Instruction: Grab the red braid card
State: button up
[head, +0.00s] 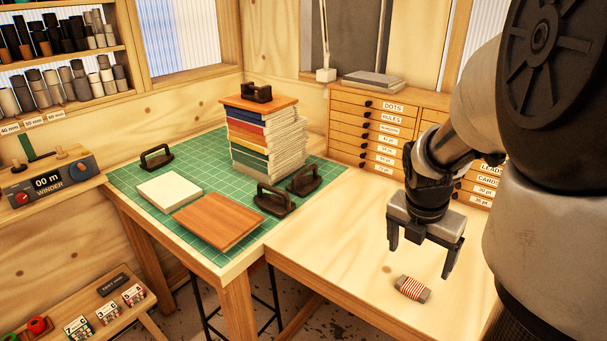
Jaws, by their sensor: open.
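The red braid card (412,289) is a small grey-brown card wound with red and white striped braid. It lies flat on the bare wooden tabletop (335,240), near the front right, in the head view. My gripper (419,261) hangs above the tabletop, pointing down, with its two dark fingers spread wide and nothing between them. The card appears lower in the picture than the fingertips, roughly below the gap between them. The exact height of the gripper over the card is hard to tell.
Left of the wooden top, a green cutting mat (135,176) holds a stack of books (266,140), black-handled weights (274,199) and a brown board (218,224). A labelled drawer cabinet (375,125) stands behind. The tabletop around the card is clear.

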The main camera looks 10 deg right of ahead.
aim_at(414, 286)
jog(key=b+x, duration=0.5)
jog(key=x, duration=0.8)
jog(key=shift+w+d+f+b, duration=0.1)
jog(key=shift+w+f+b, duration=0.15)
jog(key=shift+f+b, duration=0.1)
jog(key=shift+r, duration=0.1)
jog(key=c, duration=1.1)
